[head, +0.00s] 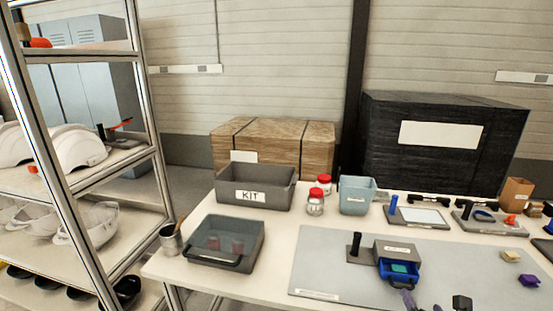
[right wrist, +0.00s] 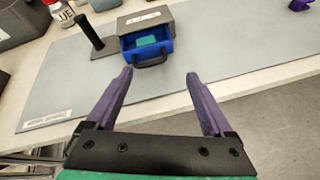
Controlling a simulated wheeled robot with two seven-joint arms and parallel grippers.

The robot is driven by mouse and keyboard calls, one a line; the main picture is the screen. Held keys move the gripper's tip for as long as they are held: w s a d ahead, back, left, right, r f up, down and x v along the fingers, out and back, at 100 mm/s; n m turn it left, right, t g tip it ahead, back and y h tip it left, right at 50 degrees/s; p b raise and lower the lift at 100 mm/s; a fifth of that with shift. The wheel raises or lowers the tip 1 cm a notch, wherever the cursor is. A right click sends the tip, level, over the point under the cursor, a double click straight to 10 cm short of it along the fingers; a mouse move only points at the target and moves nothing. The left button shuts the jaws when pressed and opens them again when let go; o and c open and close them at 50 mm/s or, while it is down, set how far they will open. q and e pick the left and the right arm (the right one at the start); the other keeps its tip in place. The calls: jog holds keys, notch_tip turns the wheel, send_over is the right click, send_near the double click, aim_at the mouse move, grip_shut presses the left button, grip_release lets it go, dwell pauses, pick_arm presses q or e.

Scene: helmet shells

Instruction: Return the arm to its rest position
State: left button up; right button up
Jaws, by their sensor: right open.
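My right gripper (head: 422,302) shows at the bottom edge of the head view, only partly in frame. In the right wrist view its two purple fingers (right wrist: 158,76) stand wide apart with nothing between them. The fingers point toward a small grey box with an open blue drawer (head: 399,270), which stands on the grey mat; the drawer also shows in the right wrist view (right wrist: 148,48). A green item (right wrist: 150,48) lies in the drawer. The gripper is in front of the drawer's dark handle and looks apart from it. My left gripper is not in view.
A grey KIT bin (head: 255,203), a lidded dark tray (head: 226,262), a light blue bin (head: 356,207) and red-capped jars stand on the table (head: 270,275). A black post (head: 354,248) rises beside the drawer box. A shelf with white helmet shells (head: 75,148) is at left.

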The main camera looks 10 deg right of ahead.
jog(key=s+a+f+m+g+y, duration=0.1)
jog(key=s+a+f+m+g, duration=0.55)
jog(key=m, duration=0.95)
jog(key=s+a+f+m+g+y, duration=0.1)
jog(key=s+a+f+m+y, duration=0.15)
jog(key=a+m, duration=0.25)
jog(key=s+a+f+m+g+y, duration=0.1)
jog(key=s+a+m+y, duration=0.2)
jog(key=a+m, duration=0.25)
notch_tip(320, 180, down, 23)
jog(key=s+n, duration=0.1)
jog(key=s, duration=0.1)
jog(key=s+d+f+g, duration=0.1)
jog(key=s+f, duration=0.6)
jog(key=s, duration=0.1)
jog(key=s+d+f+g, duration=0.1)
jog(key=s+d+f, duration=0.1)
jog(key=s+f, duration=0.5)
jog(key=shift+s+d+h, duration=0.25)
jog(key=shift+s+h, duration=0.2)
jog(key=shift+s, duration=0.5)
jog(key=shift+f, duration=0.1)
